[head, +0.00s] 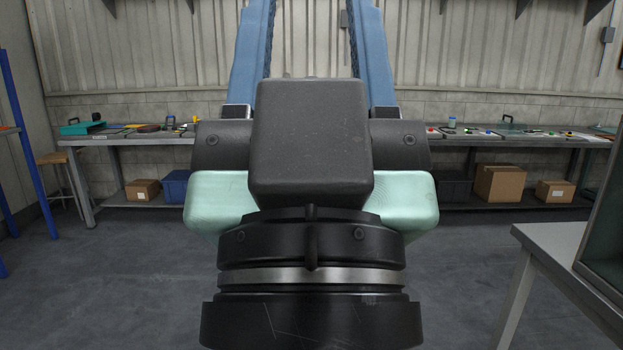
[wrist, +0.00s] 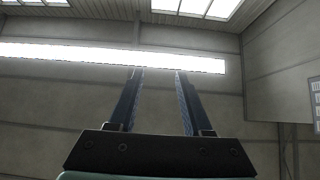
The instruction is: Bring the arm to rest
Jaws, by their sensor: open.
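My gripper (head: 311,50) fills the middle of the head view, with its dark wrist and pale green housing close to the camera. Its two blue fingers stand wide apart and point up and away, with nothing between them. In the wrist view my gripper (wrist: 158,75) is also open and empty, with the upper wall and ceiling beyond it. My arm and gripper hide the middle of the workbench (head: 140,140) at the back wall. The gripper touches nothing that I can see.
Cardboard boxes (head: 500,183) and a blue bin (head: 175,186) sit on the bench's lower shelf. A grey table (head: 560,250) stands close at right. A stool (head: 53,160) and blue posts (head: 22,130) are at left. The floor (head: 110,270) between is clear.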

